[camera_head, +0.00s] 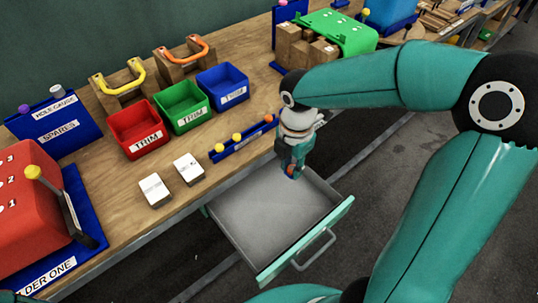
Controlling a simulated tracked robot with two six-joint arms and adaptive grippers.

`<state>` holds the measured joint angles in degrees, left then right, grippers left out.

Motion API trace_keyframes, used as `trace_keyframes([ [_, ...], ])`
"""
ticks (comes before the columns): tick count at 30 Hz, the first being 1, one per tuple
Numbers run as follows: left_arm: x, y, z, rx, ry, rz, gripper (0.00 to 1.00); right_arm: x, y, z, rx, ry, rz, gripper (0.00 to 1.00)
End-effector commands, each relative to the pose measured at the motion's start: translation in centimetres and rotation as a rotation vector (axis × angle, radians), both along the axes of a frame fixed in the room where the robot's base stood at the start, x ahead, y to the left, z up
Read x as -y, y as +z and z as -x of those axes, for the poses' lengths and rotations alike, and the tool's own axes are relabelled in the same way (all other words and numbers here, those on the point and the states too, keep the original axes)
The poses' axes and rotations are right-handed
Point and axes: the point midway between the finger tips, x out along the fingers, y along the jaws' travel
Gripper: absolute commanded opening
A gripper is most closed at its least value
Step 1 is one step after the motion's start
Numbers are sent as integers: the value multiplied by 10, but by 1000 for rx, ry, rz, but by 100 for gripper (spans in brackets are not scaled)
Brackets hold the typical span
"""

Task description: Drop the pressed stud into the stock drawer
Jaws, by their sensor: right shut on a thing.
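The stock drawer (262,219) is a grey tray with a green front, pulled out from under the bench. It looks empty. My right gripper (293,175) points down over the drawer's far right part. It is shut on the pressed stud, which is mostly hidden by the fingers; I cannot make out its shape. I cannot tell the exact height of the gripper above the drawer floor. My left gripper is not in view.
A blue rack (243,139) with yellow and orange knobs lies at the bench edge by the drawer. Red (138,130), green (183,107) and blue (222,86) bins stand behind. Two white blocks (188,168) lie left. A red press (35,207) is far left.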

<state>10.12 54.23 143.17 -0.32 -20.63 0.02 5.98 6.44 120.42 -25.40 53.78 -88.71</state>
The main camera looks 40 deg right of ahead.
Motion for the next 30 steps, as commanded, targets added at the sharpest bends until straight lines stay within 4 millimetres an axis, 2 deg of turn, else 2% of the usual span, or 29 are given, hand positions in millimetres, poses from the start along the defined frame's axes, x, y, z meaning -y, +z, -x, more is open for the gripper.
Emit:
trace_keyframes([
  [3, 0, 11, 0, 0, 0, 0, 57, -4, -13, -31, -5, 1, -2, 10],
  [9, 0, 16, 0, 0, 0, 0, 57, -9, -32, -59, -3, 1, -5, 10],
  [14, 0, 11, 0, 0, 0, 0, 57, -10, -42, -64, 0, 0, -5, 10],
  [30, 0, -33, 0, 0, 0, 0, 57, -10, -94, -63, -1, 0, -6, 10],
])
